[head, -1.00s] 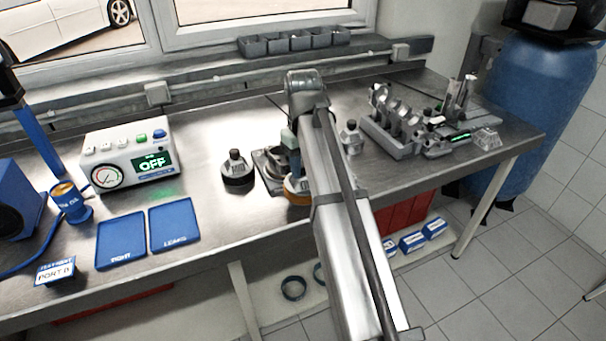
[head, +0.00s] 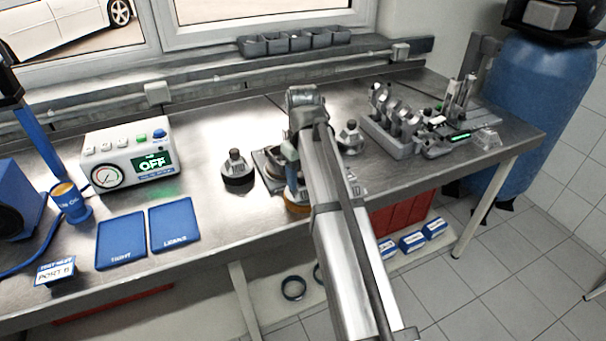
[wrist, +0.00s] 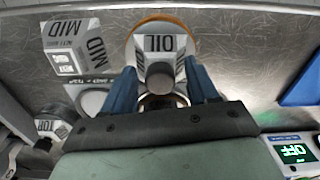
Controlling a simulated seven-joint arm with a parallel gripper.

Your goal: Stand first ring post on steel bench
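The ring post marked OIL (wrist: 162,44), grey with an orange ring, is between the two blue fingers of my gripper (wrist: 161,85) in the wrist view. My gripper appears shut on its capped upper part. In the head view the orange ring (head: 296,208) shows low beside my arm, which hides most of the post. I cannot tell whether its base touches the steel bench (head: 205,145). A second post with a black ring (head: 237,172) stands upright to the left. A third post (head: 350,137) stands to the right; the post marked TOP (wrist: 50,128) is at the wrist view's lower left.
A grey block marked MID (wrist: 65,36) is beside the OIL post. Blue mats (head: 121,241) (head: 171,225) and a gauge box reading OFF (head: 128,152) are on the left. An engine block (head: 392,140) stands at the right. Bare bench lies between mats and posts.

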